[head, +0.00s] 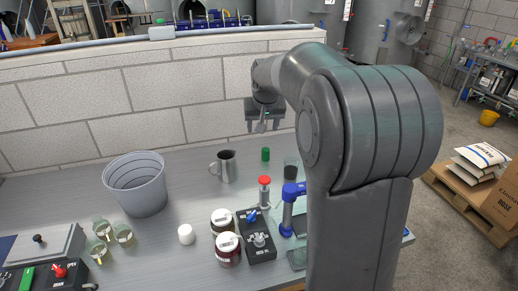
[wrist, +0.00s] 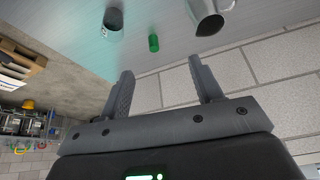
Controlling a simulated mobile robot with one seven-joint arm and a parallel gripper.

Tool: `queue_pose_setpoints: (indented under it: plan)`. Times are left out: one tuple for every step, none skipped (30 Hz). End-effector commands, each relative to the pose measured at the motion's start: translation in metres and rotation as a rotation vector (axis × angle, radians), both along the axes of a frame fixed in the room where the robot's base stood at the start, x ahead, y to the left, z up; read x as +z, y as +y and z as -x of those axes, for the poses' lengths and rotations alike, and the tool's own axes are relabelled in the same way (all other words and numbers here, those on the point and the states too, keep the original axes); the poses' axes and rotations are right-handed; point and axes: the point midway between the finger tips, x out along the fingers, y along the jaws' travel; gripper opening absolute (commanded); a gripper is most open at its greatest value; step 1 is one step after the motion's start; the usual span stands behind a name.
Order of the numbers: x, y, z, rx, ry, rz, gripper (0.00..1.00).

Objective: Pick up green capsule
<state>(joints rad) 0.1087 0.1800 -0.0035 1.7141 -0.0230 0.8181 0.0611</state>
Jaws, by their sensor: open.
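The green capsule (head: 265,154) is a small upright cylinder on the grey metal bench, near the back by the block wall. It also shows in the wrist view (wrist: 153,43), beyond the fingertips and roughly between them. My gripper (head: 262,127) hangs above and behind the capsule, close to the wall. In the wrist view its two fingers (wrist: 160,78) are spread apart with nothing between them. The gripper does not touch the capsule.
A metal jug (head: 224,166) stands left of the capsule, and a dark cup (head: 291,168) stands to its right. A red-topped tool (head: 264,190) is in front. The block wall (head: 150,105) rises close behind. A grey bucket (head: 136,184) stands farther left.

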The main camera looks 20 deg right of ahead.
Motion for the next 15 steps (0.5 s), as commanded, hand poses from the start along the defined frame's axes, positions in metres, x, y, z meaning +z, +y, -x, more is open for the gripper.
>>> queue_pose_setpoints:
  plan:
    - [-0.011, -0.006, -0.018, -0.008, 0.007, 0.0, 0.59]
    - [-0.017, -0.009, -0.028, -0.013, 0.008, -0.001, 0.59]
    - [-0.025, -0.014, -0.04, -0.019, 0.011, -0.001, 0.59]
    - [-0.031, -0.017, -0.05, -0.025, 0.013, -0.001, 0.59]
    - [-0.038, -0.021, -0.059, -0.029, 0.015, -0.001, 0.59]
    - [-0.047, -0.025, -0.071, -0.034, 0.018, -0.002, 0.59]
    - [-0.054, -0.029, -0.08, -0.039, 0.02, -0.002, 0.59]
    - [-0.062, -0.032, -0.088, -0.043, 0.022, -0.003, 0.59]
    - [-0.072, -0.037, -0.1, -0.049, 0.024, -0.002, 0.59]
    - [-0.08, -0.04, -0.108, -0.054, 0.026, -0.002, 0.59]
    - [-0.088, -0.044, -0.116, -0.058, 0.027, -0.003, 0.59]
    - [-0.099, -0.049, -0.126, -0.063, 0.029, -0.003, 0.59]
    - [-0.107, -0.052, -0.133, -0.068, 0.03, -0.003, 0.59]
    - [-0.114, -0.055, -0.139, -0.072, 0.031, -0.004, 0.59]
    - [-0.124, -0.059, -0.147, -0.076, 0.033, -0.004, 0.59]
